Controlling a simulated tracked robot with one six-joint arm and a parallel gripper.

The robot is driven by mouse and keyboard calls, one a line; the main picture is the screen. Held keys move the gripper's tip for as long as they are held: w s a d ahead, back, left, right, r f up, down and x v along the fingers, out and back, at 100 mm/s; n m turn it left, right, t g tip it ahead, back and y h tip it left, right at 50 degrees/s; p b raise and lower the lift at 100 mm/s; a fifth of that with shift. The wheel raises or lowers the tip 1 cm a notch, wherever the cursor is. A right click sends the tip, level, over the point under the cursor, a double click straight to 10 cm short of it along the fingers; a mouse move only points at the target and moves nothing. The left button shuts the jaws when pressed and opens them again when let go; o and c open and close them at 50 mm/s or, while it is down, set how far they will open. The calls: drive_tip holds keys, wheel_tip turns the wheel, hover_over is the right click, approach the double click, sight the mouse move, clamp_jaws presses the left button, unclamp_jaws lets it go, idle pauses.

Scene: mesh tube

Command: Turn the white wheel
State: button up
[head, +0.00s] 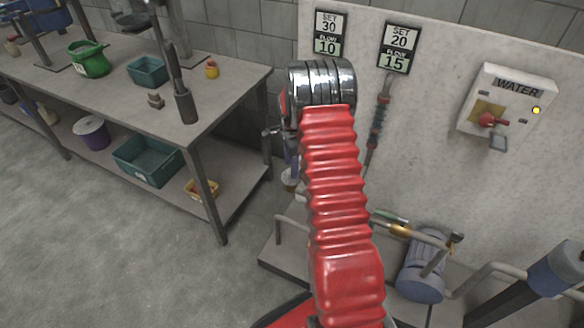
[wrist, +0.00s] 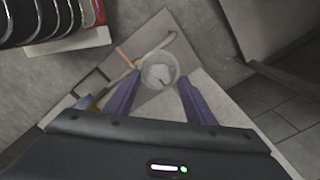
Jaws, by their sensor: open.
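A round, pale grey-white thing (wrist: 155,58), which looks like the white wheel, shows in the wrist view between and beyond my fingertips. It has a lighter patch inside; its exact form is too small to tell. My gripper (wrist: 159,76) is open, with its two purple fingers apart, one on each side of the round thing in the picture. I cannot tell whether the fingers reach it. In the head view my red arm hides most of the gripper; a purple finger and a small whitish round part (head: 290,181) below it show at the arm's left edge.
A workbench (head: 228,85) with bins stands at the left. Pipes and a blue-grey pump (head: 422,280) are low on the right. The wall panel (head: 430,140) carries two SET signs and a WATER box (head: 507,108) with a red handle. Open floor (head: 110,255) lies at the lower left.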

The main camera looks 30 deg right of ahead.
drive_tip(key=shift+f, duration=0.9)
drive_tip(key=shift+c, duration=0.2)
drive_tip(key=shift+w+d+r, duration=0.1)
drive_tip(key=c, duration=1)
